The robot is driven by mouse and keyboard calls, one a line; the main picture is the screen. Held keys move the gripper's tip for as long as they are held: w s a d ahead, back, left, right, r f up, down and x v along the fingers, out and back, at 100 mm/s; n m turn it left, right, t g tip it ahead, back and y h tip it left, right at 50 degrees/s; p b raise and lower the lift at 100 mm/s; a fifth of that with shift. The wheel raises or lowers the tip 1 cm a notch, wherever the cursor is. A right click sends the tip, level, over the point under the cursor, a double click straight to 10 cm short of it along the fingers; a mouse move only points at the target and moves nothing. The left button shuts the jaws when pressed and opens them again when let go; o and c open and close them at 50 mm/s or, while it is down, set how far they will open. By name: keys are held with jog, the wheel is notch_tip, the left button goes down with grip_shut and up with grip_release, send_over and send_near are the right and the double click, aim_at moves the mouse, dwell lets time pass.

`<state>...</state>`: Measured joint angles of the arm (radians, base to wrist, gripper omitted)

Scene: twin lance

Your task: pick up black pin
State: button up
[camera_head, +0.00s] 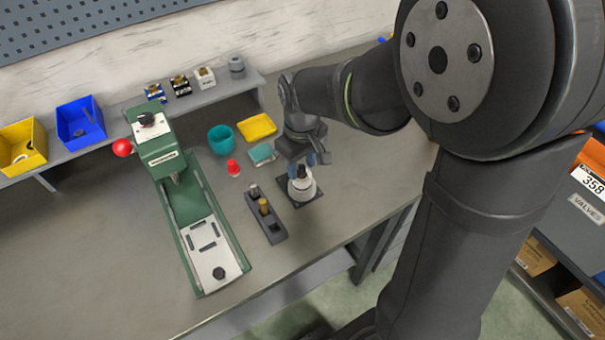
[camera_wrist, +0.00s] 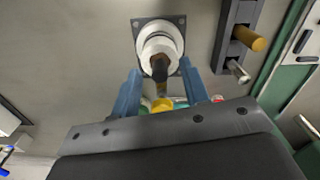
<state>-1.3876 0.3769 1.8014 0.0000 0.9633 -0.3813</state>
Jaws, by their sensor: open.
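The black pin (camera_head: 302,171) stands upright in a round white holder (camera_head: 302,189) on a dark square base, right of the middle of the bench. In the wrist view the black pin (camera_wrist: 159,68) points towards the camera, its dark end in front of the white holder (camera_wrist: 160,38). My gripper (camera_head: 303,163) is over the holder with its blue fingers open. In the wrist view my gripper (camera_wrist: 160,76) has one finger on each side of the pin, with gaps showing. Nothing is held. The pin's lower part is hidden in the holder.
A dark grey block (camera_head: 274,229) with a silver pin (camera_head: 254,190) and a brass pin (camera_head: 264,206) stands close left of the holder. Further left is a green press (camera_head: 195,225). A teal cup (camera_head: 221,140), yellow tray (camera_head: 257,127) and red piece (camera_head: 233,167) lie behind.

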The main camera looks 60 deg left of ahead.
jog(key=shift+f, duration=0.35)
grip_shut()
